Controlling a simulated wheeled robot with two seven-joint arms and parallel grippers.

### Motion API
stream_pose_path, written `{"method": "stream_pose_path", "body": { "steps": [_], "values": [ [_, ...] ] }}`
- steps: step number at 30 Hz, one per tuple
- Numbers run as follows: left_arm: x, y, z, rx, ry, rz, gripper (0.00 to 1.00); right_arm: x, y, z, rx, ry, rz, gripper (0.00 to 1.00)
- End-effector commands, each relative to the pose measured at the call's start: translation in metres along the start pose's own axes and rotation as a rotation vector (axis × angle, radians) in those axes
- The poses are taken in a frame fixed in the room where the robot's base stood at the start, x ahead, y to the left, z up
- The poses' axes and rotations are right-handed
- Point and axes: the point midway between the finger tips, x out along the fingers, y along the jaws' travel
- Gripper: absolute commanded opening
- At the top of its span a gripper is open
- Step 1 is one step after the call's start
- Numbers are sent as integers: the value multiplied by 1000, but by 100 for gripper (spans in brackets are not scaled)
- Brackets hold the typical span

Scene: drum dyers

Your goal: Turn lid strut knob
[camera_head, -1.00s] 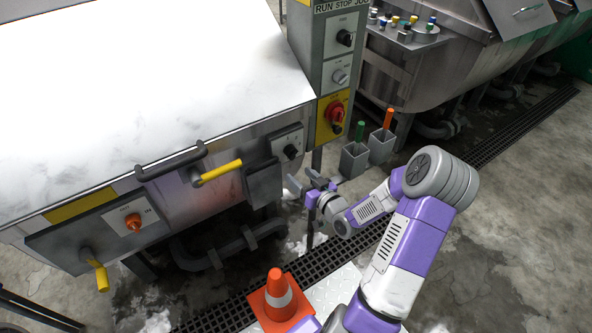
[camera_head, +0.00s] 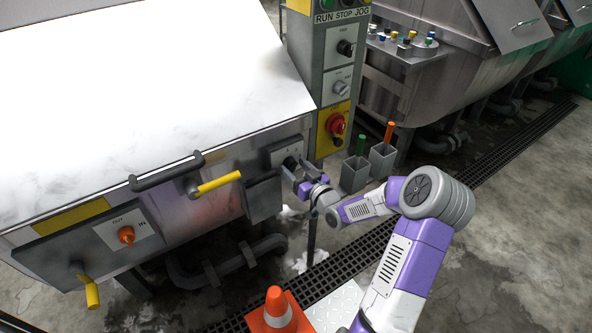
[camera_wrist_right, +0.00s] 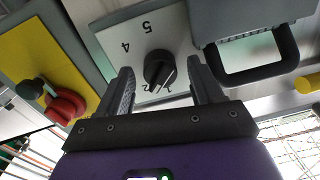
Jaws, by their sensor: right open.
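A black knob (camera_head: 290,162) sits on a pale plate (camera_head: 280,152) at the right end of the steel machine's front. In the right wrist view the knob (camera_wrist_right: 159,69) shows against the plate, which has the digits 4 and 5 and smaller marks. My right gripper (camera_head: 296,176) is open right at the knob. In the wrist view its two fingers (camera_wrist_right: 162,84) stand on either side of the knob, with gaps to both; I cannot tell how deep they reach. No label naming a lid strut is readable. My left gripper is not in view.
A control post with a red knob (camera_head: 336,123) on yellow stands just right. A dark box (camera_head: 263,197), a yellow-handled lever (camera_head: 218,183) and a bar handle (camera_head: 166,171) are to the left. An orange cone (camera_head: 277,312) stands below, on the floor.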

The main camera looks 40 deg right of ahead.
Motion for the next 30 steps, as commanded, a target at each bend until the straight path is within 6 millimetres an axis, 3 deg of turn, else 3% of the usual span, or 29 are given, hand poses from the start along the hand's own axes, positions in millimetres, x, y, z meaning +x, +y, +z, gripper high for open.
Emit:
{"method": "stream_pose_path", "body": {
  "steps": [2, 13, 23, 30],
  "values": [
    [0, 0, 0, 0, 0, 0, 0, 0, 0, 0, 0, 0, 0, 66],
    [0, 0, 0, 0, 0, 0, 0, 0, 0, 0, 1, 0, 0, 11],
    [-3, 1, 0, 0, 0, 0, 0, 0, 0, 0, 29, 1, 0, 10],
    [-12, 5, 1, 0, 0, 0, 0, 0, 0, -1, 156, 5, 0, 10]
  ]
}}
